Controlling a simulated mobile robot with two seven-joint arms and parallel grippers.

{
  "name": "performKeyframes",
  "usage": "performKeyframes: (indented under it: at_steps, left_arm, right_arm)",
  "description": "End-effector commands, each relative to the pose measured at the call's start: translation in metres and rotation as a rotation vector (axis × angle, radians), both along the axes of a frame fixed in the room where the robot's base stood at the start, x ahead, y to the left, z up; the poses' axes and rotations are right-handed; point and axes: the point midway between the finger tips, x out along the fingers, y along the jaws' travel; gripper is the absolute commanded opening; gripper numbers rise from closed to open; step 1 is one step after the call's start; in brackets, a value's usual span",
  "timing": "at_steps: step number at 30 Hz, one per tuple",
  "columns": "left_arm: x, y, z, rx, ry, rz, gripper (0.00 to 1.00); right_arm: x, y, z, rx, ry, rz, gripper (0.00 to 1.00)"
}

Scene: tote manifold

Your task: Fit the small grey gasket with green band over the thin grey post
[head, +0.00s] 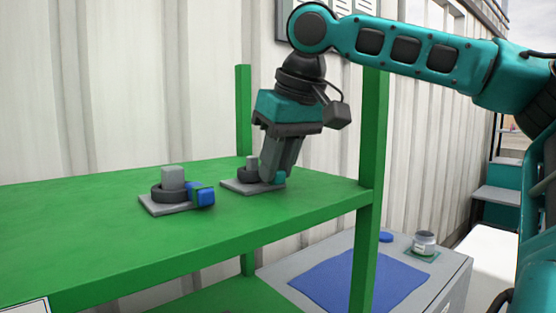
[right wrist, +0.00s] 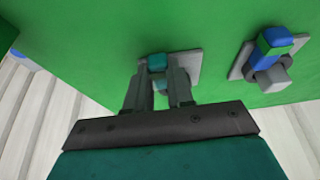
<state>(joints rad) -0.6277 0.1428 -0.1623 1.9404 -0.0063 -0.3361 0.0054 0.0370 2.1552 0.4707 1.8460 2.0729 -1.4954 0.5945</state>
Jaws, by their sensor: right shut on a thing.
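The thin grey post (head: 251,161) stands upright on a square grey plate (head: 236,186) on the green shelf. The small dark grey gasket (head: 246,175) appears to be around the post, low near the plate; I cannot tell whether it lies fully flat. My right gripper (head: 272,177) reaches down at the right of the post, shut on the gasket's teal-green block. In the right wrist view this block (right wrist: 157,61) shows between the fingertips of my right gripper (right wrist: 161,74), over the grey plate (right wrist: 188,62). The ring is mostly hidden there. My left gripper is out of view.
To the left, a second plate (head: 155,208) bears a thicker grey post (head: 172,178) with a dark ring around it and a blue block with a green band (head: 203,194). Green uprights (head: 369,150) flank the shelf. The shelf's left part is clear.

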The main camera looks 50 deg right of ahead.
Motion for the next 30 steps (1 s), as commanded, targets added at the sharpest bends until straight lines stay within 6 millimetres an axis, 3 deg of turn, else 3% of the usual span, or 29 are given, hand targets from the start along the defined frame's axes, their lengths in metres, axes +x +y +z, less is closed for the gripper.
performKeyframes:
  at_steps: [4, 5, 14, 23, 30]
  left_arm:
    - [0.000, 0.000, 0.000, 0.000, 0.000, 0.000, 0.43]
    - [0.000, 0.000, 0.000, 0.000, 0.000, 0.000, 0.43]
    - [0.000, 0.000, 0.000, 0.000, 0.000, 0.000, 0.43]
    - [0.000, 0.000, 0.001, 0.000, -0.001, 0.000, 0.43]
    - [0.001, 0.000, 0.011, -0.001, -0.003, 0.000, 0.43]
  right_arm:
    - [0.000, 0.000, 0.000, 0.001, 0.000, 0.000, 0.00]
    - [0.000, 0.000, 0.000, 0.001, 0.000, 0.000, 0.24]
    - [0.000, 0.000, 0.000, 0.000, 0.000, 0.000, 0.52]
    - [-0.001, 0.000, 0.004, 0.000, -0.001, 0.000, 0.52]
    - [-0.015, 0.002, 0.042, 0.000, -0.005, -0.001, 0.52]
